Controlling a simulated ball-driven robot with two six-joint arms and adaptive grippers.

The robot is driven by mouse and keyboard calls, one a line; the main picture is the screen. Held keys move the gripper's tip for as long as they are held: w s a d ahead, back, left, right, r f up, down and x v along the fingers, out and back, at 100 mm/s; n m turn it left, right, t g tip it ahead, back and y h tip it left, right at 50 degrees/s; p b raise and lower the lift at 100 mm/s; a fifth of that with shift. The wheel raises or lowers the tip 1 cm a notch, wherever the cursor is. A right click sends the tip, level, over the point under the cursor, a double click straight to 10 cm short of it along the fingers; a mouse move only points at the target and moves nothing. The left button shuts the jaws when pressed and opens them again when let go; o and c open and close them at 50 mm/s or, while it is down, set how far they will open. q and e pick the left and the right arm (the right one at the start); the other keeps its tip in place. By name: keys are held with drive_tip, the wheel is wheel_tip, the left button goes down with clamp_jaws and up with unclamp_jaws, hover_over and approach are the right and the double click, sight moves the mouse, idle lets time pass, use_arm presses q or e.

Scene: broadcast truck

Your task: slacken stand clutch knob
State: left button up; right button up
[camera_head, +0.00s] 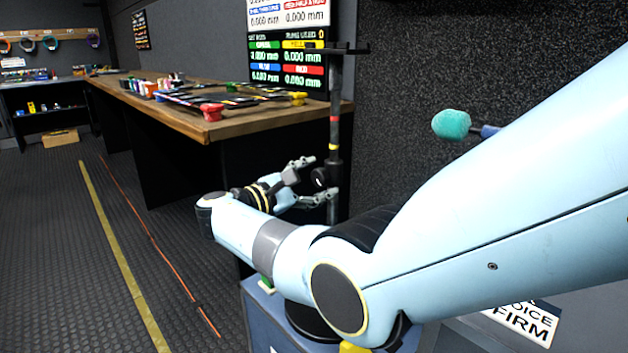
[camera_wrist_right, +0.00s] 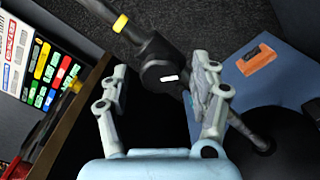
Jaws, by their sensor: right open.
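A dark upright stand (camera_head: 334,110) with red and yellow bands is beside the desk's near end. Its black clutch knob (camera_head: 320,178) is at mid-height; it also shows in the right wrist view (camera_wrist_right: 166,72), with a white mark on its face. My right gripper (camera_head: 314,181) is open at the knob. In the right wrist view its two fingers (camera_wrist_right: 160,80) are apart, one on each side of the knob, with gaps visible. I cannot tell whether the fingertips are level with the knob or short of it. My left gripper is not in view.
A long wooden desk (camera_head: 180,117) carries tools and coloured items; a display panel (camera_head: 290,50) hangs behind it. A blue case (camera_head: 262,325) is below my arm. An orange block (camera_wrist_right: 257,60) lies on a blue surface. A teal foam-topped item (camera_head: 451,125) is at right. Floor at left is open.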

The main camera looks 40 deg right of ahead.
drive_tip(key=a, duration=1.2)
drive_tip(key=shift+s, duration=0.45)
drive_tip(key=shift+a, duration=0.1)
